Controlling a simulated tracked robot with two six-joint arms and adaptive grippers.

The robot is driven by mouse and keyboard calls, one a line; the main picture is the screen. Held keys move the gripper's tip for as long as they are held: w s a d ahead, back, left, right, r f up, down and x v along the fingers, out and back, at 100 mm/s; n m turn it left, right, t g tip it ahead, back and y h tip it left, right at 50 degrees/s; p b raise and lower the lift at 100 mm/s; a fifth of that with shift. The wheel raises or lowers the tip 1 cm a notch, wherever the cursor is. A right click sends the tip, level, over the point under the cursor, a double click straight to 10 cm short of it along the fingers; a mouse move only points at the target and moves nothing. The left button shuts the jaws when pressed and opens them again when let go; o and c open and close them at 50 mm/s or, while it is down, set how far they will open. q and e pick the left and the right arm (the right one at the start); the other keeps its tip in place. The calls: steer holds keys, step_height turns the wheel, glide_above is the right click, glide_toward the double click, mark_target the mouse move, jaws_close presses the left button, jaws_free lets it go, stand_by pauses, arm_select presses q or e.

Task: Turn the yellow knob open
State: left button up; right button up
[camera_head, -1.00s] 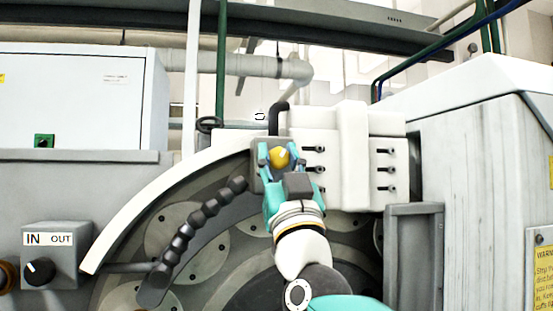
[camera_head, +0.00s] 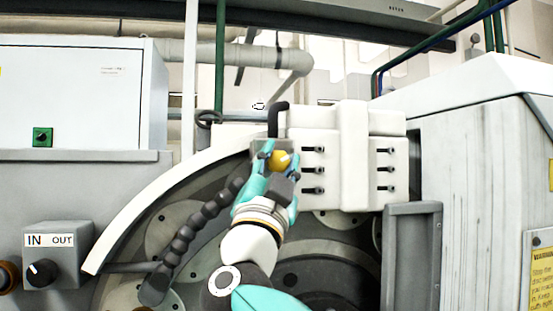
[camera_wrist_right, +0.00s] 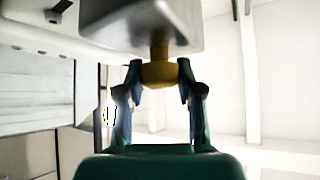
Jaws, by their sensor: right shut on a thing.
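The yellow knob (camera_head: 280,160) sits on a small grey box (camera_head: 257,150) at the top of the grinder's round housing. My right gripper (camera_head: 279,158) reaches up to it from below, tilted in the head view. In the right wrist view the knob (camera_wrist_right: 160,74) lies between the two fingertips of my right gripper (camera_wrist_right: 159,72), which are shut on it. The knob's short yellow stem runs up to the grey box (camera_wrist_right: 140,22) there. My left gripper is in neither view.
A white block with black handles (camera_head: 345,160) stands just right of the knob. A segmented black hose (camera_head: 190,230) curves at the left of my right arm. A grey IN/OUT switch box (camera_head: 57,255) is at the lower left. A grey cabinet (camera_head: 480,180) fills the right.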

steer(key=shift+w+f, duration=0.1)
steer(key=shift+f, duration=0.05)
steer(key=o, duration=1.2)
steer(key=shift+s, duration=0.2)
steer(key=v, duration=1.1)
steer(key=shift+s+a+f, duration=0.15)
steer(key=shift+s+f, duration=0.1)
